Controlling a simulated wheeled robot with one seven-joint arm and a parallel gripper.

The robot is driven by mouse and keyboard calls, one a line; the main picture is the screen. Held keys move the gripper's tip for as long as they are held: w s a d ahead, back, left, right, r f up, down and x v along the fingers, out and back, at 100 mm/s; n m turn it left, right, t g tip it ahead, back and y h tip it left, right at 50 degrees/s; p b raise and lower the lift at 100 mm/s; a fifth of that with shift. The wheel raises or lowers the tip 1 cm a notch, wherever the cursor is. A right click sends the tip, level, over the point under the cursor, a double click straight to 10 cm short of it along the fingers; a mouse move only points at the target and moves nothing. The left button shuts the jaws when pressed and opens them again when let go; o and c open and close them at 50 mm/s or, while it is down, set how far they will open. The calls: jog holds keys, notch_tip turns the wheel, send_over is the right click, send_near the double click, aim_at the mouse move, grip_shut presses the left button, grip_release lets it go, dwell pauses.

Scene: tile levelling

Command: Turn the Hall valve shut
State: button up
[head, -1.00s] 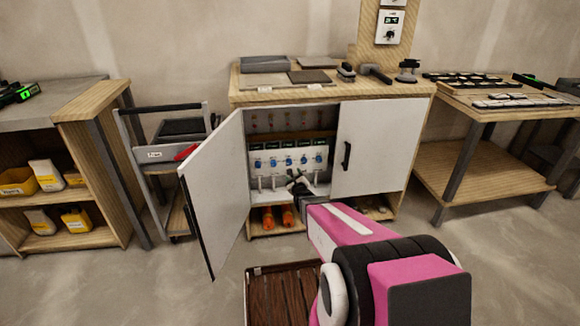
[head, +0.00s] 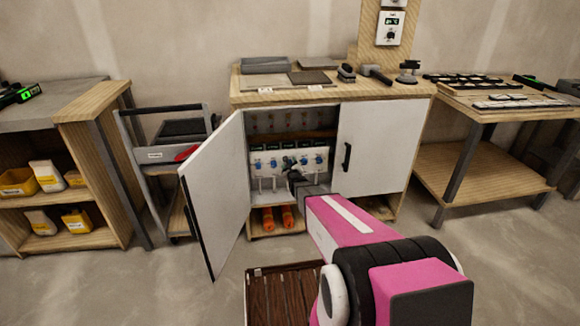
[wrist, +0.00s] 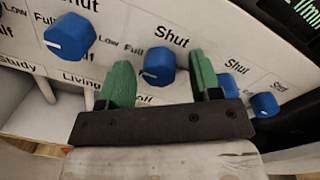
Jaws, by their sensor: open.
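A white panel (head: 256,172) with a row of several blue knobs stands inside the open cabinet. In the wrist view, one blue knob (wrist: 158,65) sits between my gripper's green fingers (wrist: 162,84), with gaps on both sides. My gripper is open and close to the panel; it also shows in the head view (head: 291,172), in front of the middle of the row. The knob's white mark points to the lower left, on its "Full" side; "Shut" is printed above it. The name under it is hidden by my gripper, and I cannot read "Hall" anywhere.
Neighbouring knobs stand close by, one to the left (wrist: 70,36) and others to the right (wrist: 264,105). The left cabinet door (head: 215,190) is swung open; the right door (head: 375,148) is closed. Orange items (head: 268,218) lie below the panel.

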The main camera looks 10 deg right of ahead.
jog(key=c, duration=0.9)
jog(key=shift+c, duration=0.2)
